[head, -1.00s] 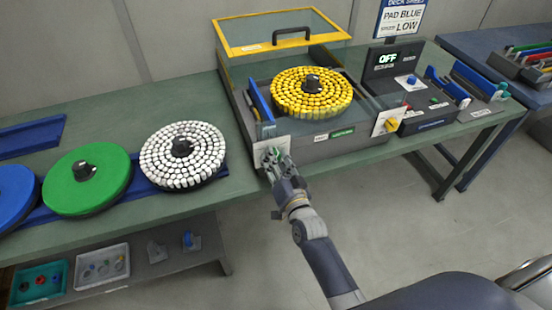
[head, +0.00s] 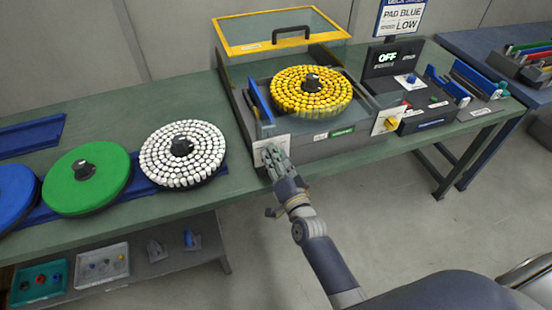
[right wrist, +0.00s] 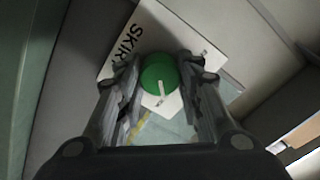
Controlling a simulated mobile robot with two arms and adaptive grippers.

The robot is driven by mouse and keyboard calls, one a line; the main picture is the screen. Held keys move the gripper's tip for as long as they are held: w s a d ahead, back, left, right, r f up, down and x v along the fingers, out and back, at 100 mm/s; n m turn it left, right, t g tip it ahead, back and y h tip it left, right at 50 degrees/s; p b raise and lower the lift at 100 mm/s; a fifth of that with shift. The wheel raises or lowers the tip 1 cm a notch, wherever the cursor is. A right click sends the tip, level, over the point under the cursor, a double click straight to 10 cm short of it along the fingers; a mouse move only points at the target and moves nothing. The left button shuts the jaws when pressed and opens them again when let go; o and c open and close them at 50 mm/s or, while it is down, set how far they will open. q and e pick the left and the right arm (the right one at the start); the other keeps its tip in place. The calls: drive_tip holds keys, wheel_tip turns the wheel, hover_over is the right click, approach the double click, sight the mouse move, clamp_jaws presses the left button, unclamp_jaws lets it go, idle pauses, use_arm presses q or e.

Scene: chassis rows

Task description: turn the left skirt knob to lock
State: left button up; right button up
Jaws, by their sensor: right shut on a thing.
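The left skirt knob is the round green knob (right wrist: 156,70) in the right wrist view, with a white pointer mark. It sits on a white plate (right wrist: 128,64) lettered "SKIR…", the rest hidden. The plate also shows in the head view (head: 262,158) on the front left of the grey machine (head: 318,148). My right gripper (head: 273,153) is at this plate and covers the knob in the head view. In the right wrist view its fingers (right wrist: 160,84) are shut on the knob from both sides. My left gripper is not in view.
A second plate with a yellow knob (head: 391,124) is on the machine's front right. A yellow-filled disc (head: 312,108) sits inside under a raised yellow-framed lid (head: 226,38). White (head: 160,160) and green (head: 75,200) discs stand left. A control box (head: 398,60) reads OFF.

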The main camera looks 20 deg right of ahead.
drive_tip(key=o, duration=1.1)
drive_tip(key=shift+c, duration=0.2)
drive_tip(key=s, duration=1.2)
drive_tip(key=shift+d, duration=0.25)
